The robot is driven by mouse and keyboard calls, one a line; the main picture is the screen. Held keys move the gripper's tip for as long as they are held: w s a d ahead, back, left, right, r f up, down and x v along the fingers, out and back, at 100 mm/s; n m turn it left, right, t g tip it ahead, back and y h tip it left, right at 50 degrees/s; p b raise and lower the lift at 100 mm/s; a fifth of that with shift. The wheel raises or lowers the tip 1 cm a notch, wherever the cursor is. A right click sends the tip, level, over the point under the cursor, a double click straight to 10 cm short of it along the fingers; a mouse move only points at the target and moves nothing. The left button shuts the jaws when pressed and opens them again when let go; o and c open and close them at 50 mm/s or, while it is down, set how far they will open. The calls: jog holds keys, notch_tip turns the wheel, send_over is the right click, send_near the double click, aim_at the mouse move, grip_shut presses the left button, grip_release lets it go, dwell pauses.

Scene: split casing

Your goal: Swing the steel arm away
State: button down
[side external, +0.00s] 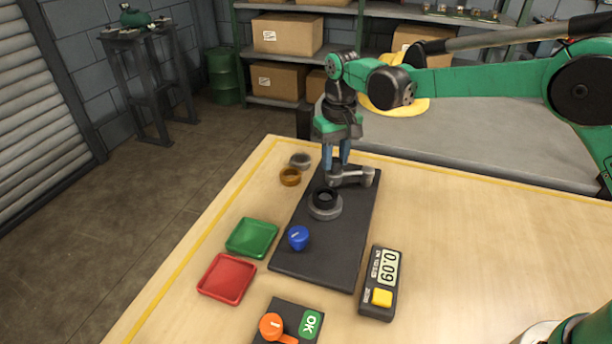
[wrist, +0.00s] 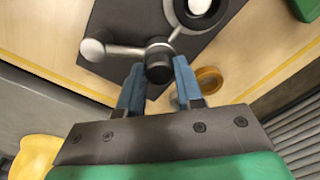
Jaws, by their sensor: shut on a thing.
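The steel arm (side external: 350,180) lies across the far end of a dark base plate (side external: 298,262). It joins a round post at its right end in the side view; the wrist view shows the steel arm (wrist: 124,50) with that post at left and a dark knob (wrist: 158,62) at its other end. My gripper (side external: 337,166) points down over the knob end. In the wrist view its blue fingers (wrist: 156,72) are on either side of the knob, shut on it. A grey ring housing (side external: 325,206) with a dark opening sits just in front of the arm.
A blue knob (side external: 298,238) stands on the plate. Left are a green tray (side external: 252,252), a red tray (side external: 226,292), an orange ring (side external: 290,177) and a grey ring (side external: 300,160). A meter (side external: 378,298) reading 0.09 is at right. An OK box (side external: 310,322) is in front.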

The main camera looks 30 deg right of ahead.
jog(key=shift+w+m, duration=0.15)
jog(key=shift+m, duration=0.15)
jog(key=w+m, duration=0.1)
jog(key=m, duration=0.1)
jog(key=w+d+m, duration=0.1)
jog(key=m, duration=0.1)
jog(key=shift+d, duration=0.2)
jog(key=shift+w+d+m, duration=0.4)
jog(key=shift+d+m, duration=0.1)
jog(key=shift+m, duration=0.65)
jog(key=shift+w+d+m, duration=0.4)
jog(key=shift+d+m, duration=0.1)
jog(key=shift+m, duration=0.65)
jog(key=c, duration=0.6)
grip_release()
jog(key=shift+o, duration=0.2)
jog(key=shift+r, duration=2.85)
